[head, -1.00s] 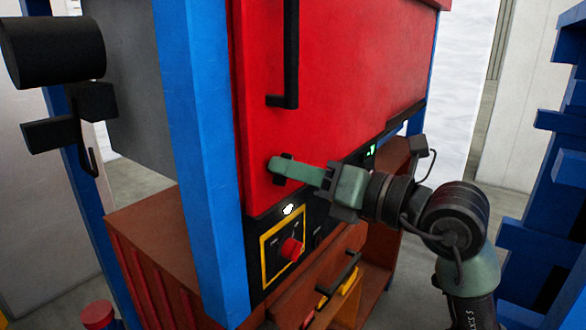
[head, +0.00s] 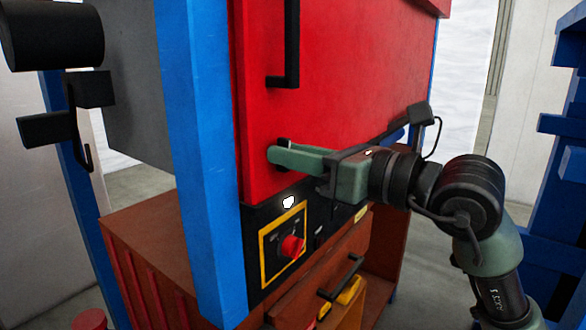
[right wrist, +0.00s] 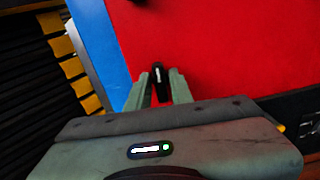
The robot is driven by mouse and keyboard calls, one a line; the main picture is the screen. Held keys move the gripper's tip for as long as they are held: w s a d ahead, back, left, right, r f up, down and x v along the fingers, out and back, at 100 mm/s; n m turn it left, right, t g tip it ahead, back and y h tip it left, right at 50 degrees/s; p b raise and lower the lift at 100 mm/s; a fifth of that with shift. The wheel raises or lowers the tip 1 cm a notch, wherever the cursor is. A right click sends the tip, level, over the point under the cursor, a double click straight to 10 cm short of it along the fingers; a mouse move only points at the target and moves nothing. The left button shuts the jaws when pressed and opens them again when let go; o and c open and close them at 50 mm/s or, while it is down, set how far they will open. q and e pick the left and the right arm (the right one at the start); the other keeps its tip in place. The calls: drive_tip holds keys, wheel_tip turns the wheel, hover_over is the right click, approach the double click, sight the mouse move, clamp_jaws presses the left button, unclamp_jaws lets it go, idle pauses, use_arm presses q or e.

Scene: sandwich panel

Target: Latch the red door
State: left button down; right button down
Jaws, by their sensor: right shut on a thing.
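The red door (head: 350,90) fills the middle of the head view, with its face flush against the frame as far as I can tell. A long black handle (head: 291,45) stands upright on it. A small black latch (right wrist: 158,82) with a white mark is at the door's lower left corner; in the head view only its dark edge (head: 283,142) shows behind the fingers. My right gripper (head: 275,156) is shut on this latch, with one green finger on each side in the right wrist view (right wrist: 160,92). My left gripper is not in view.
A blue post (head: 200,170) stands left of the door. Below the door are a black panel with a red knob (head: 292,246) and a brown drawer with a black handle (head: 340,278). Blue shelving (head: 560,190) stands at the far right. A black cylinder (head: 50,35) is upper left.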

drive_tip(key=shift+n+b, duration=0.35)
drive_tip(key=shift+n, duration=0.15)
drive_tip(key=c, duration=1.4)
unclamp_jaws()
drive_tip(key=shift+c, duration=0.2)
drive_tip(key=b+v, duration=0.3)
drive_tip(key=v, duration=0.5)
